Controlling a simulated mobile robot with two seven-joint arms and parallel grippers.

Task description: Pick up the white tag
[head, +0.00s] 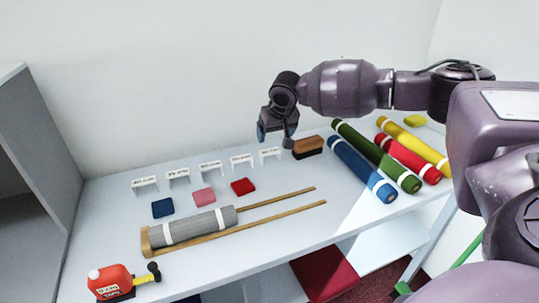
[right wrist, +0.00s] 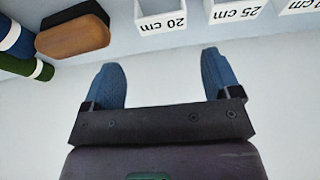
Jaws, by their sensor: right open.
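Several white tags with black print stand in a row along the back of the counter; the rightmost white tag (head: 270,153) is just below my right gripper in the head view. In the right wrist view, a white tag reading 20 cm (right wrist: 162,18) and one reading 25 cm (right wrist: 235,11) show upside down, beyond the fingertips. I cannot tell which of them is the task's white tag. My right gripper (head: 275,138) is open and above the counter, with nothing between its blue fingers (right wrist: 162,78) in the right wrist view. My left gripper is not in view.
Blue (head: 362,168), green, red and yellow rolls lie further right. Coloured swatches (head: 204,195), a grey roll (head: 192,227) and a red tape measure (head: 110,281) lie in front and left.

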